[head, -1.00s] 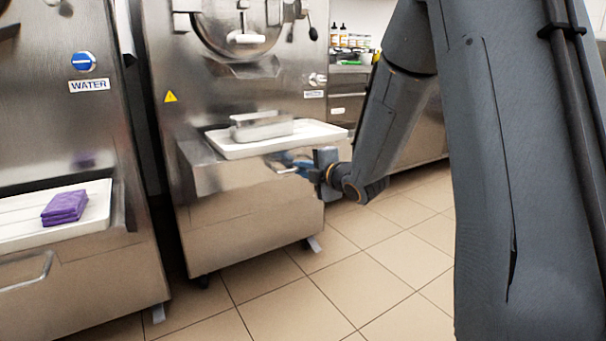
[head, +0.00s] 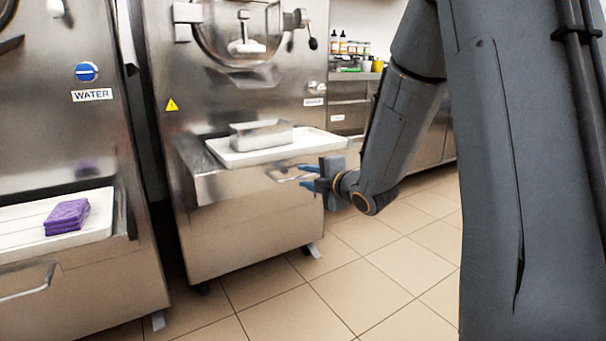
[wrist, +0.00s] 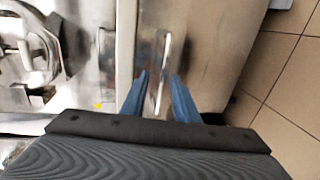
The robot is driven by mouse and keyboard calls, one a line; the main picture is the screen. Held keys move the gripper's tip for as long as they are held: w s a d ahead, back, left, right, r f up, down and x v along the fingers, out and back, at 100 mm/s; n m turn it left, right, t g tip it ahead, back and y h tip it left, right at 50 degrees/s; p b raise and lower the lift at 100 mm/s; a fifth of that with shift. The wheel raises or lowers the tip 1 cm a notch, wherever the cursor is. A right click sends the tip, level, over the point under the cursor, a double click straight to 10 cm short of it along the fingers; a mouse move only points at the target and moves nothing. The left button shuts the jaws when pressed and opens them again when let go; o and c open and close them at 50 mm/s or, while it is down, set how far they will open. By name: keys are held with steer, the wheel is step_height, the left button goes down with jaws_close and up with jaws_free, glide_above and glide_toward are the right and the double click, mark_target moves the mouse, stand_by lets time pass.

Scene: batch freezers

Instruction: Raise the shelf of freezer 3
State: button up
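The middle steel freezer (head: 235,212) has a front shelf with a white tray (head: 312,146). A metal bar handle (head: 283,176) is on the shelf's front; it also shows as a bright bar (wrist: 164,72) in the wrist view. My gripper (head: 309,177) is open with blue fingers, in front of the shelf and just right of the handle in the head view. In the wrist view my gripper (wrist: 160,92) has the handle lined up between its fingers, with no contact visible. No number on the freezer is readable.
A metal pan (head: 262,134) sits on the white tray. Another freezer (head: 85,285) at the left, labelled WATER, carries folded purple cloths (head: 67,215). A counter with bottles (head: 350,46) stands behind. The tiled floor (head: 320,300) in front is clear.

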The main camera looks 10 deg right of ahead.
steer(key=p+v, duration=0.1)
steer(key=v, duration=0.4)
steer(key=shift+s, duration=0.1)
steer(key=shift+a, duration=0.1)
steer(key=s+a+f+m+g+h, duration=0.1)
steer(key=s+a+f+m+g, duration=0.15)
steer(key=s+a+m, duration=0.4)
steer(key=s+a+f+m+g+h, duration=0.1)
steer(key=s+a+m+g, duration=0.25)
steer(key=s+a, duration=0.5)
steer(key=s+a+m+g, duration=0.3)
steer(key=s+a+g, duration=0.15)
steer(key=s, duration=0.95)
steer(key=s+a+m+g, duration=0.2)
steer(key=s+a+g, duration=0.25)
steer(key=s, duration=0.85)
steer(key=d+r+m+h+p, duration=0.1)
steer(key=d+r+m+p, duration=0.2)
steer(key=d+r+p, duration=0.7)
steer(key=d+r+m+h+p, duration=0.1)
steer(key=d+r+m+p, duration=0.2)
steer(key=d+r+p, duration=0.8)
step_height(320, 180, up, 5)
steer(key=p, duration=1.5)
steer(key=shift+m+h+p, duration=0.3)
steer(key=shift+h+p, duration=0.1)
